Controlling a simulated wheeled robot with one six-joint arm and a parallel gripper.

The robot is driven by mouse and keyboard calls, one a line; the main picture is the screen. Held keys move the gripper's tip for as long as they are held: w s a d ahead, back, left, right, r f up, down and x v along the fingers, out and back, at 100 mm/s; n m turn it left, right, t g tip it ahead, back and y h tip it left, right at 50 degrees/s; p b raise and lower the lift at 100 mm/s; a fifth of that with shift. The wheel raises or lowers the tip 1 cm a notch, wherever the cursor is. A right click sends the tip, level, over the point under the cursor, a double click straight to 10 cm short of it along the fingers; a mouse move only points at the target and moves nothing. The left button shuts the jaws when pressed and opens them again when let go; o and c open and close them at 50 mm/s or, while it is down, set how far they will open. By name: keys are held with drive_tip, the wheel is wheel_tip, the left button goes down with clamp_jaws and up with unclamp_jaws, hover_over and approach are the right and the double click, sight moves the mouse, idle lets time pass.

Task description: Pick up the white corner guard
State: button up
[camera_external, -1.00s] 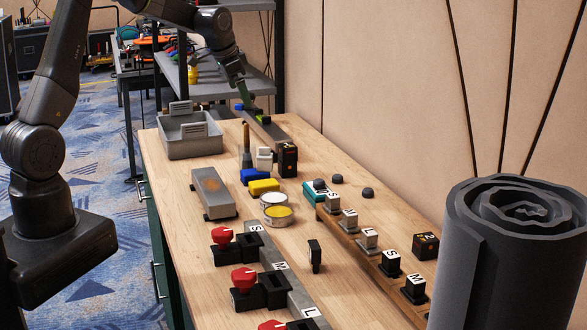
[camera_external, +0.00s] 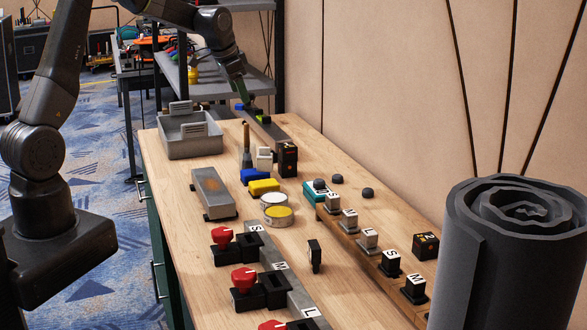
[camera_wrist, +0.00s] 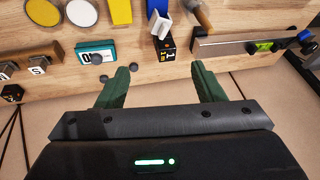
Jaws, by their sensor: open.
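The white corner guard appears to be the small white piece (camera_external: 264,158) standing mid-table, beside a black box with orange marks. In the wrist view the white piece (camera_wrist: 159,24) is near the top, just above that black box, partly cut off or overlapped by its neighbours. My gripper (camera_external: 241,97) is above the far end of the table, beyond the white piece and apart from it. In the wrist view my gripper (camera_wrist: 162,78) has its green fingers wide apart with nothing between them.
The black box (camera_external: 287,160) stands right against the white piece's side. Blue (camera_external: 255,177) and yellow (camera_external: 264,187) blocks lie in front, with a wooden-handled tool (camera_external: 246,148) at left. A long level (camera_external: 267,127) lies beneath my gripper. A grey bin (camera_external: 193,147) is at left.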

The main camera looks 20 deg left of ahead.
drive_tip(key=n, duration=0.1)
drive_tip(key=n+g+h+b, duration=0.2)
drive_tip(key=n+h+b, duration=0.3)
drive_tip(key=n, duration=2.5)
approach(266, 155)
drive_tip(key=x, duration=0.3)
drive_tip(key=p+x, duration=0.1)
drive_tip(key=x, duration=0.7)
drive_tip(key=shift+w+a+f+p, duration=0.1)
drive_tip(key=shift+w+f+p, duration=0.05)
drive_tip(key=shift+w+p, duration=0.15)
drive_tip(key=c, duration=1.1)
